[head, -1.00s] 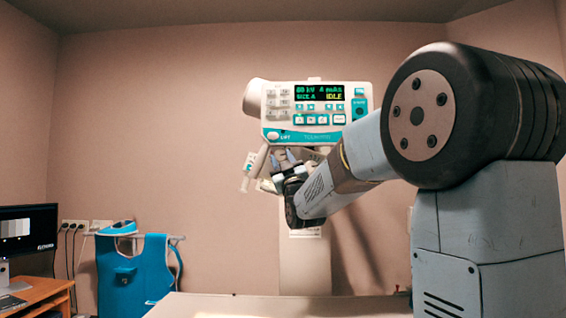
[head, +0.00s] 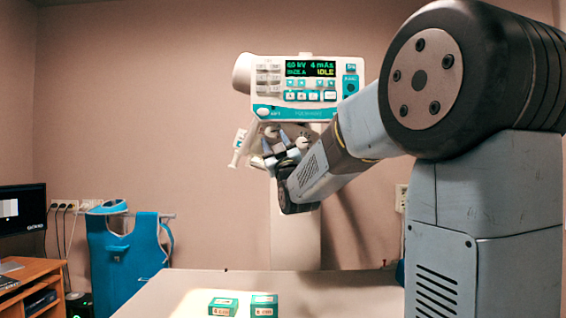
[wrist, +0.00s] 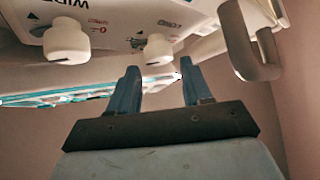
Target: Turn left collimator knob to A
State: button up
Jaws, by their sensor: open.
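The collimator's underside (wrist: 115,20) fills the top of the wrist view, with printed marks and part of the word "WIDE". Two white knobs hang from it: a left knob (wrist: 67,40) and a right knob (wrist: 157,50). My gripper (wrist: 158,68) is open and empty. Its blue fingers point up, with the right knob just beyond and between their tips; I cannot tell whether they touch it. The left knob is to the left of both fingers. In the head view my gripper (head: 275,143) is under the console panel (head: 308,88), where the knobs are hard to make out.
A grey-white handle loop (wrist: 250,45) is close to the right finger in the wrist view. In the head view, two small green-and-white boxes (head: 223,307) (head: 264,306) lie on the table (head: 180,295). A blue apron (head: 125,255) hangs at left beside a desk (head: 35,280).

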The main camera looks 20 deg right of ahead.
jog(key=v, duration=1.1)
jog(key=m+g+h, duration=0.1)
jog(key=m+h, duration=1.2)
jog(key=m, duration=0.1)
send_near(270, 136)
jog(key=s, duration=0.1)
jog(key=s+a+f, duration=0.1)
jog(key=s+f, duration=0.1)
jog(key=shift+s+a, duration=0.15)
jog(key=shift+a, duration=0.15)
jog(key=w+d+r, duration=0.1)
jog(key=w+r, duration=0.2)
jog(key=w+d+r+m+g+h, duration=0.1)
jog(key=w+r, duration=0.1)
jog(key=w, duration=0.1)
jog(key=w+d+r+m+g+h, duration=0.1)
jog(key=w+d+r, duration=0.1)
jog(key=r, duration=0.1)
jog(key=shift+w+r, duration=0.35)
jog(key=shift+w, duration=0.05)
jog(key=shift+c, duration=0.2)
